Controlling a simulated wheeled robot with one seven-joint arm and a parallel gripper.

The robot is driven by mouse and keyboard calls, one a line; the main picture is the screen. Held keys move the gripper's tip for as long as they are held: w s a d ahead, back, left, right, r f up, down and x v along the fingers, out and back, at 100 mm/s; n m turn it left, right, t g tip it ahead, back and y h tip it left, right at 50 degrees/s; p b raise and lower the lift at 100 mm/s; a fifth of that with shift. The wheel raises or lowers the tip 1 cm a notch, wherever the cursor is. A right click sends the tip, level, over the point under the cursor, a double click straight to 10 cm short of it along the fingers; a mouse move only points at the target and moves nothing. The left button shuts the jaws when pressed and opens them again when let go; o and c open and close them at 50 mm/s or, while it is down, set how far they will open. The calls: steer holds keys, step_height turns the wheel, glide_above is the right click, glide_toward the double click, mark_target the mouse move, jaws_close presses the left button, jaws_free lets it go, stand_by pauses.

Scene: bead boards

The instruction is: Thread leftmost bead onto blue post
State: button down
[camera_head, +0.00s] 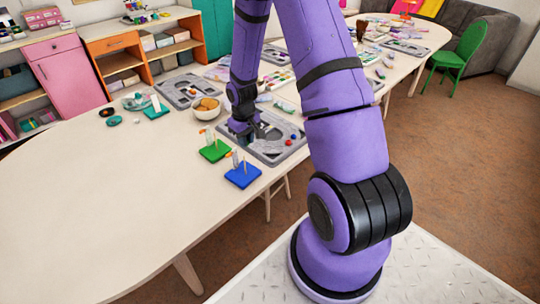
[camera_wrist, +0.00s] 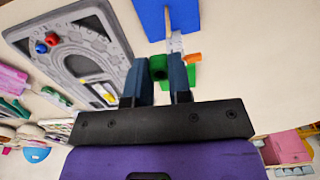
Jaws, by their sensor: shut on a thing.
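My gripper (camera_head: 246,136) is over the left end of the grey tray (camera_head: 262,153), near the boards. In the wrist view, my gripper (camera_wrist: 160,88) is shut on a green bead (camera_wrist: 158,67) held between its dark fingers. The blue board (camera_head: 243,176) with its upright post (camera_head: 244,166) stands at the table's near edge. The blue board also shows at the top of the wrist view (camera_wrist: 152,18), apart from the held bead. A red bead (camera_wrist: 41,47) and a blue bead (camera_wrist: 53,39) lie in the tray.
A green board (camera_head: 214,153) with a post stands just behind the blue one. An orange piece (camera_wrist: 194,57) shows beside my fingers. A bowl (camera_head: 207,113) and another grey tray (camera_head: 184,92) lie farther back.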

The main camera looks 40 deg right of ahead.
steer(key=shift+w+a+r, duration=0.25)
steer(key=shift+a+r, duration=0.2)
steer(key=shift+a, duration=0.1)
steer(key=shift+f, duration=2.5)
steer(key=shift+f, duration=1.65)
steer(key=c, duration=1)
jaws_free()
steer(key=shift+o, duration=0.2)
step_height(320, 180, up, 11)
steer(key=shift+f, duration=0.1)
